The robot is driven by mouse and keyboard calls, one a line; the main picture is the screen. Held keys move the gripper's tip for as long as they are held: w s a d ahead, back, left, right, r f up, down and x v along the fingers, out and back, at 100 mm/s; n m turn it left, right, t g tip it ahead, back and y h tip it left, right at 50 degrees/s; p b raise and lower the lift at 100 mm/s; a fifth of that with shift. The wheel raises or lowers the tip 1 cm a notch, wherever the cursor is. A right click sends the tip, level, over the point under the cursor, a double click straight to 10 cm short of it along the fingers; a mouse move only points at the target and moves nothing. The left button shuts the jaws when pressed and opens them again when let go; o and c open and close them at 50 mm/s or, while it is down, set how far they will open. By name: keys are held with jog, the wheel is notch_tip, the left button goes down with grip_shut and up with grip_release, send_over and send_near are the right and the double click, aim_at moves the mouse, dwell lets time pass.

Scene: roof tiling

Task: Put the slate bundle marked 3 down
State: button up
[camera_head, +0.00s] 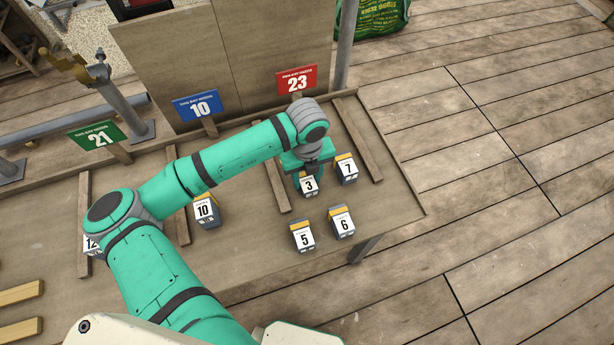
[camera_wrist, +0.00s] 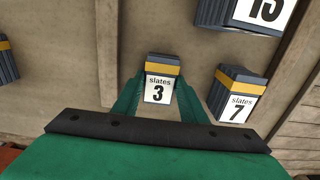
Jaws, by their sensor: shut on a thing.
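The slate bundle marked 3 (camera_head: 309,185) is a dark block with a white label and a yellow-orange band. My gripper (camera_head: 307,176) is shut on it from above, over the right part of the wooden table (camera_head: 270,252). In the wrist view the bundle marked 3 (camera_wrist: 159,90) sits upright between my two green fingers (camera_wrist: 158,82), one on each side. Its underside is hidden, so I cannot tell whether it touches the table.
The bundle marked 7 (camera_head: 347,169) stands close on the right. Wooden strips (camera_head: 277,184) and (camera_head: 358,150) flank the spot. The red 23 sign (camera_head: 297,80) stands behind. The wrist view shows a cut-off bundle (camera_wrist: 225,12).

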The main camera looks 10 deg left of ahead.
aim_at(307, 181)
jog(key=shift+f, duration=0.15)
jog(key=o, duration=1)
jog(key=shift+o, duration=0.5)
jog(key=shift+s, duration=0.1)
notch_tip(307, 181, up, 12)
jog(key=shift+r, duration=0.2)
jog(key=shift+f, duration=0.1)
